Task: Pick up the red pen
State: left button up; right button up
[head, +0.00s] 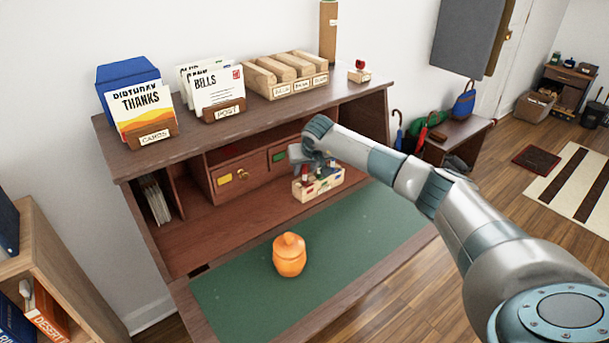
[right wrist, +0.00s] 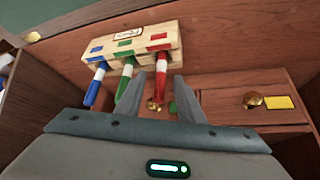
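A light wooden pen holder (right wrist: 110,50) with blue, green and red marks stands in the desk; the head view shows it too (head: 322,186). The red pen (right wrist: 159,66), with a white band, sticks out of it by the red mark. Green (right wrist: 125,77) and blue (right wrist: 95,83) pens stand beside it. My right gripper (right wrist: 160,78) is open. In the right wrist view its fingers lie either side of the red pen's line, with visible gaps. In the head view my right gripper (head: 308,158) is right over the holder and partly hides the pens. My left gripper is not in view.
An orange jar (head: 290,256) stands on the green desk mat (head: 240,293). Small drawers (head: 235,175) with brass knobs are behind the holder. The shelf above holds card stands (head: 150,137) and a wooden sorter (head: 287,75). The right part of the mat is clear.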

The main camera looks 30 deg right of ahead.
jog(key=shift+w+d+f, duration=0.15)
jog(key=shift+w+f, duration=0.2)
jog(key=shift+f, duration=0.25)
grip_shut()
